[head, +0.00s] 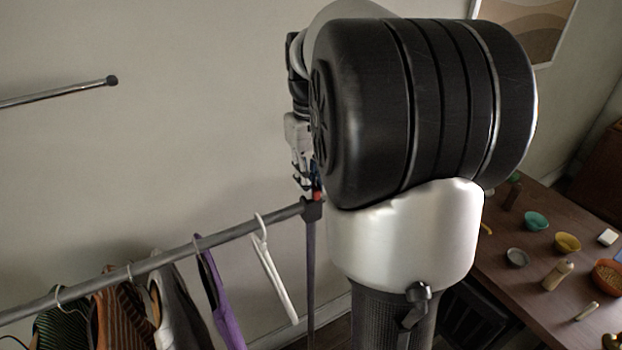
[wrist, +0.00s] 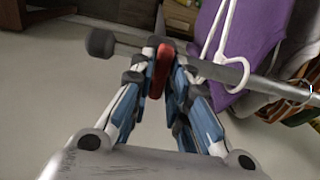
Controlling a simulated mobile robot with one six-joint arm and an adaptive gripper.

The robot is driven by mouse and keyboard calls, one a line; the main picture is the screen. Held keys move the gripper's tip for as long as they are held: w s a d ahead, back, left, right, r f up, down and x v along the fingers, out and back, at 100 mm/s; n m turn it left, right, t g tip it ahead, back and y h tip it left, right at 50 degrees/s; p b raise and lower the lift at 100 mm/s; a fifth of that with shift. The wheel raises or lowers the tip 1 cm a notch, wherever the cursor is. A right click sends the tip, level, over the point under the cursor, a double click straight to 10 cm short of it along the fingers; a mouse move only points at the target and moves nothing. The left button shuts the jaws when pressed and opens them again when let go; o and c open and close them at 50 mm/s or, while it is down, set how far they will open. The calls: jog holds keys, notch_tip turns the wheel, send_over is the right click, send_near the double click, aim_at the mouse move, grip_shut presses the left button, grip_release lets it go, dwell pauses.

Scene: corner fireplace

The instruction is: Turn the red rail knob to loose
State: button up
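The red rail knob (wrist: 161,66) shows in the wrist view as a narrow, slightly tilted red bar close to the end of the grey clothes rail (wrist: 214,66). My gripper (wrist: 164,50) has its fingertips on either side of the knob, with no clear gap, and appears shut on it. In the head view only a small bit of the red knob (head: 318,196) shows at the rail's corner post, just below my gripper (head: 306,186). My own arm hides much of that area.
The rail (head: 150,264) carries several garments, a purple one (head: 215,290) and a bare white hanger (head: 272,268) nearest the knob. A wall bar (head: 60,93) sticks out at the left. A brown table (head: 505,262) with bowls stands at the right.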

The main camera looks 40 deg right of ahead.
jog(key=o, duration=0.3)
notch_tip(320, 180, up, 12)
dwell(0.7)
dwell(0.5)
